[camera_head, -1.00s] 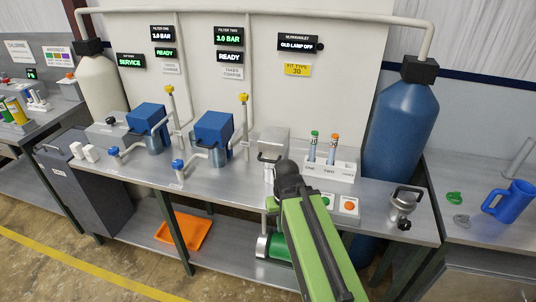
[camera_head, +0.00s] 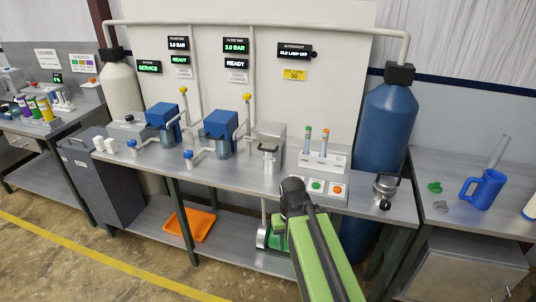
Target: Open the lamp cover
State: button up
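A grey metal box (camera_head: 272,135) with a dark handle on its front stands on the bench below the ultraviolet sign (camera_head: 295,51), which reads "OLD LAMP OFF". I take this box to be the lamp housing with its cover, and it looks shut. A yellow label (camera_head: 295,74) below the sign reads "FIT TYPE 30". My green arm with its black joint reaches up from the bottom of the picture, in front of and just right of the box. My gripper is not visible; I cannot tell its distance from the handle.
A white rack (camera_head: 324,161) with two capped tubes stands right of the box. A panel (camera_head: 324,188) with green and orange buttons lies before it. Blue filter units (camera_head: 220,125) stand left of the box.

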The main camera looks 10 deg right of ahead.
aim_at(272, 135)
jog(key=u, duration=0.65)
jog(key=i, duration=1.1)
jog(key=u, duration=0.4)
